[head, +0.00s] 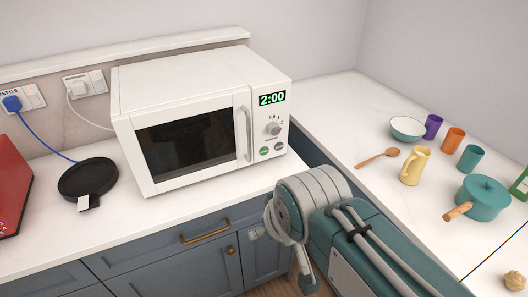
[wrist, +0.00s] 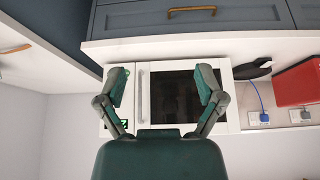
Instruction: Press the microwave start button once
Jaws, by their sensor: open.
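The white microwave (head: 180,85) stands on the left counter with its door shut, and its display (head: 272,98) reads 2:00. Its panel has a dial (head: 273,128), a green button (head: 264,150) and a grey button (head: 279,146); their labels are too small to read. In the wrist view the microwave (wrist: 185,65) appears upside down. My gripper (wrist: 162,84) is open and empty, its fingers spread in front of the microwave. The left finger covers part of the panel there, so the buttons are not clear. In the head view my arm is in front of the counter, apart from the microwave.
The right counter holds a teal pot (head: 482,200), a yellow jug (head: 415,165), cups, a bowl (head: 408,128) and a wooden spoon (head: 378,158). The counter before the microwave is clear.

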